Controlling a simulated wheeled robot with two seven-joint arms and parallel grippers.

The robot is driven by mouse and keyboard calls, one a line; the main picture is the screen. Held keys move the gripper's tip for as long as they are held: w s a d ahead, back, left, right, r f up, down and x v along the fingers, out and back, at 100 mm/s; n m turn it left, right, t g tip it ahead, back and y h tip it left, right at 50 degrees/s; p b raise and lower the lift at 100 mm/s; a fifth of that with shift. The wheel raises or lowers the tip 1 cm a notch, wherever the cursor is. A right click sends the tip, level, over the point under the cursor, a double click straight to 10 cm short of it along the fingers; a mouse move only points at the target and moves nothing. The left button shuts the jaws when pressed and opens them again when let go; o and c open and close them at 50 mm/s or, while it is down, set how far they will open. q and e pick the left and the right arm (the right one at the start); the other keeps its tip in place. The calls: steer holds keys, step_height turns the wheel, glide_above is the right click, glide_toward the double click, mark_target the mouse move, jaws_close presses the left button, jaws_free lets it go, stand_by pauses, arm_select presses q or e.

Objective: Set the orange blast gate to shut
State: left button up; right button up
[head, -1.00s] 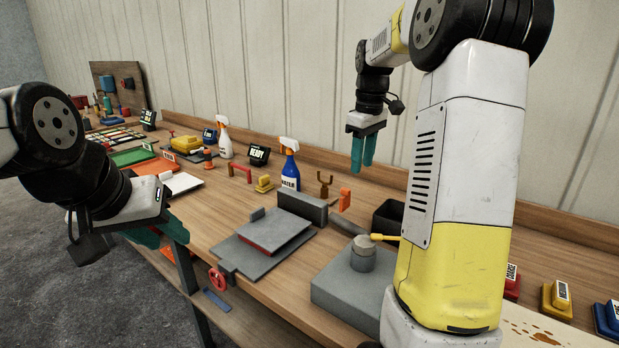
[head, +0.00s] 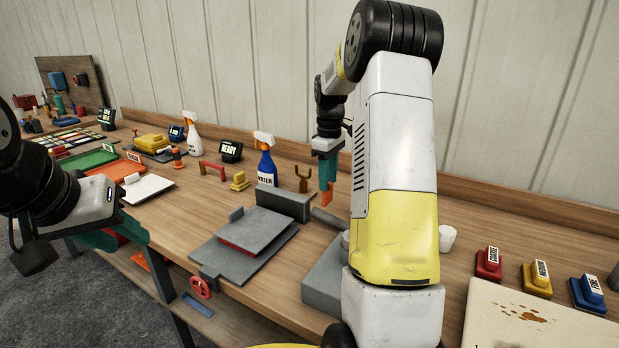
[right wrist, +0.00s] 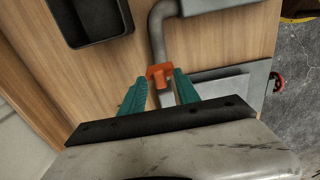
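The orange blast gate (head: 327,200) stands at the back of the bench, directly below my right gripper (head: 327,172). In the right wrist view, the orange gate (right wrist: 159,74) sits on a grey pipe (right wrist: 157,33), between the tips of the teal fingers. My right gripper is open there, with a finger on either side of the gate. I cannot tell whether either finger touches it. My left gripper (head: 115,236) is at the left, near the bench's front edge, away from the gate. The view does not show clearly how far its fingers are apart.
Left of the gate are a wooden fork-shaped stand (head: 303,180), a blue spray bottle (head: 266,168) and a grey plate machine (head: 245,235). A black bin (right wrist: 90,18) shows in the right wrist view. My right arm hides part of the grey block (head: 322,280).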

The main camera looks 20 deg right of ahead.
steer(key=shift+f, duration=0.15)
jaws_close()
stand_by(1.4)
